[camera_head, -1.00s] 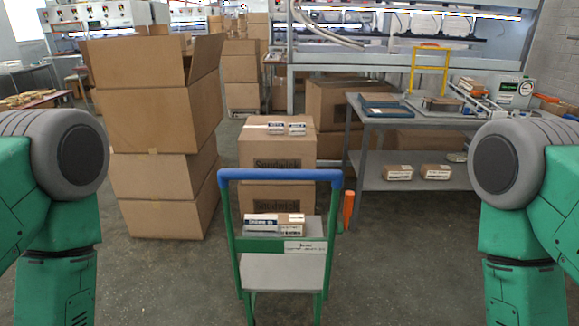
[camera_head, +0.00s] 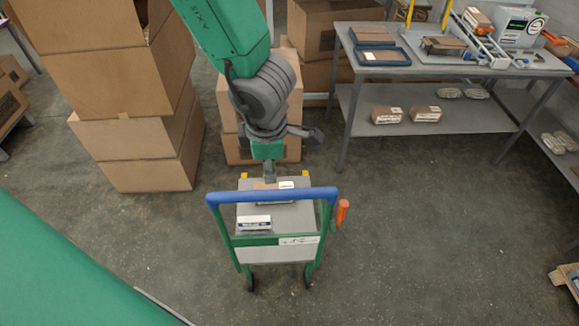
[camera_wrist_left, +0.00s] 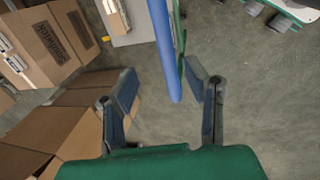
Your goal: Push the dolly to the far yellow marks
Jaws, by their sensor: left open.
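The dolly (camera_head: 278,252) stands on the floor in the lower middle of the head view. It has a green frame, a grey deck and a blue handle bar (camera_head: 290,194). Two small yellow marks (camera_head: 245,175) (camera_head: 305,173) show by the deck's far edge. My left gripper (camera_head: 270,172) points down near the handle; the head view does not show its exact distance. In the left wrist view, the open left gripper (camera_wrist_left: 160,66) has a finger on each side of the blue bar (camera_wrist_left: 168,62), with gaps beside it. My right gripper is not in view.
Small packages (camera_head: 254,223) lie on the dolly. Cardboard boxes (camera_head: 232,110) stand behind it, partly hidden by my arm. A tall carton stack (camera_head: 115,85) stands left. A grey workbench (camera_head: 440,128) stands back right. The floor (camera_head: 420,230) right of the dolly is clear.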

